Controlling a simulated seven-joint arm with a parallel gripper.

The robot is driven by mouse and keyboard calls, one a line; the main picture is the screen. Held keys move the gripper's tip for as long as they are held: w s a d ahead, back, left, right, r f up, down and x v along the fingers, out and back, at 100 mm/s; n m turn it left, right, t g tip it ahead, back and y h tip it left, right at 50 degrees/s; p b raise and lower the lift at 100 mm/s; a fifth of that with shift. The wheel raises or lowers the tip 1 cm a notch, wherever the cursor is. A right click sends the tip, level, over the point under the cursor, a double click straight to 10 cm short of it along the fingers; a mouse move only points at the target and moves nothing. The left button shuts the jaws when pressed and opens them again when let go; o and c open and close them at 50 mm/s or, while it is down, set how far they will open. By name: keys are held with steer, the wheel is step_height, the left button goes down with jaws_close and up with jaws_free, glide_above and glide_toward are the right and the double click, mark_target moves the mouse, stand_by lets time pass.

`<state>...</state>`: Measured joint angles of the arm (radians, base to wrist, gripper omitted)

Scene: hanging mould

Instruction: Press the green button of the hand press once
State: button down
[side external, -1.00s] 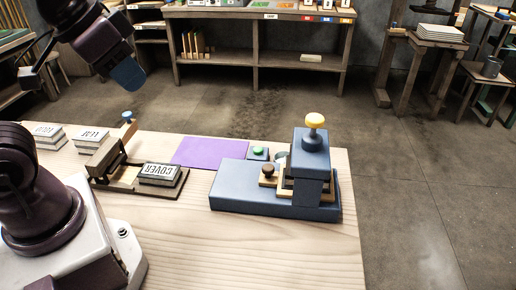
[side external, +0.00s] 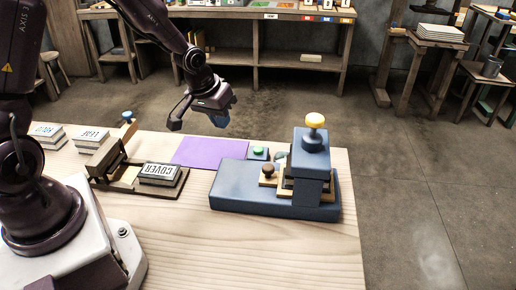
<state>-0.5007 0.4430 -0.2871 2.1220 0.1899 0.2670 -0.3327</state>
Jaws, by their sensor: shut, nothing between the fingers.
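The hand press (side external: 311,157) is a dark blue machine with a long base and a yellow knob on top, near the table's right end. Its green button (side external: 258,150) sits on a small blue box behind the base, left of the press head. A brown round knob (side external: 268,169) stands in front of the button. My gripper (side external: 219,119) is shut and empty. It hangs in the air above the back of the table, up and to the left of the green button, and apart from it.
A purple sheet (side external: 210,152) lies on the table below my gripper. A wooden fixture (side external: 110,168) holds a block marked COVER (side external: 159,172) at the left. Several pale blocks (side external: 92,138) stand farther left. The table front (side external: 240,245) is clear.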

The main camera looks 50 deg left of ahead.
steer(key=w+f+n+t, duration=0.2)
steer(key=w+f, duration=0.2)
steer(key=w, duration=0.1)
step_height(320, 180, up, 3)
steer(key=n+t, duration=0.1)
steer(key=t, duration=0.2)
glide_above(256, 148)
steer(key=shift+r+n+h, duration=0.15)
steer(key=shift+n+h, duration=0.15)
steer(key=shift+f, duration=4.45)
steer(key=shift+f, duration=0.1)
steer(key=shift+f, duration=0.3)
